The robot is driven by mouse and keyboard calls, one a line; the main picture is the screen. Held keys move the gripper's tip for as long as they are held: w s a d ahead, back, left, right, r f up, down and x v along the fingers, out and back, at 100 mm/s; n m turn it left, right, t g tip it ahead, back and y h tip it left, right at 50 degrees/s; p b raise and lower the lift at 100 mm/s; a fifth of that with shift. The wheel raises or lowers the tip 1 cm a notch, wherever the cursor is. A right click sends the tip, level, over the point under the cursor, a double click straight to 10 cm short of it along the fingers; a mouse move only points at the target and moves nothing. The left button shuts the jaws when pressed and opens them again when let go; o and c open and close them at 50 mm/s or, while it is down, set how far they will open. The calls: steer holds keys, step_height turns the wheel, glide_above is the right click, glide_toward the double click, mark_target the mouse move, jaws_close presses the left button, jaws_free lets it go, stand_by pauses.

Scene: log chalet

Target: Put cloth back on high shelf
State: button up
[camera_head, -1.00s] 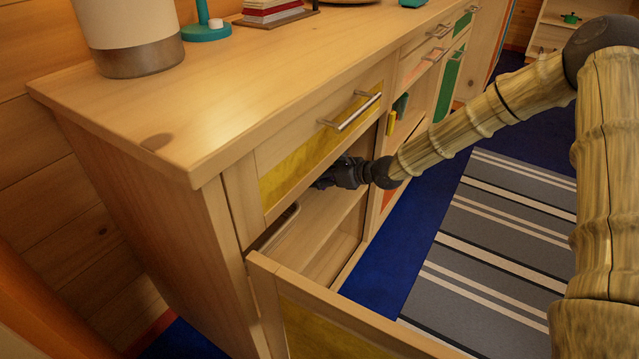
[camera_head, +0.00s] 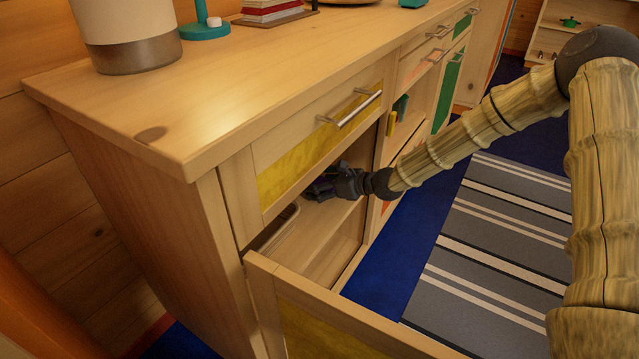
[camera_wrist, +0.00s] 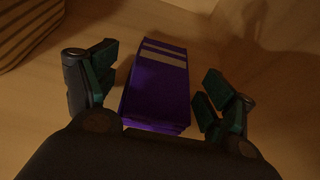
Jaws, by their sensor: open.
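The cloth (camera_wrist: 157,85) is a folded purple stack with pale stripes at its far end. The fingers are apart, with a gap on each side of the cloth. The cloth is hidden in the head view.
A woven item (camera_wrist: 25,30) is at the wrist view's upper left. A lamp (camera_head: 128,35) stands on the cabinet top.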

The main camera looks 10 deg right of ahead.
steer(key=shift+r, duration=0.25)
steer(key=p+v, duration=0.4)
steer(key=v, duration=0.6)
steer(key=shift+v, duration=0.95)
steer(key=shift+p, duration=0.35)
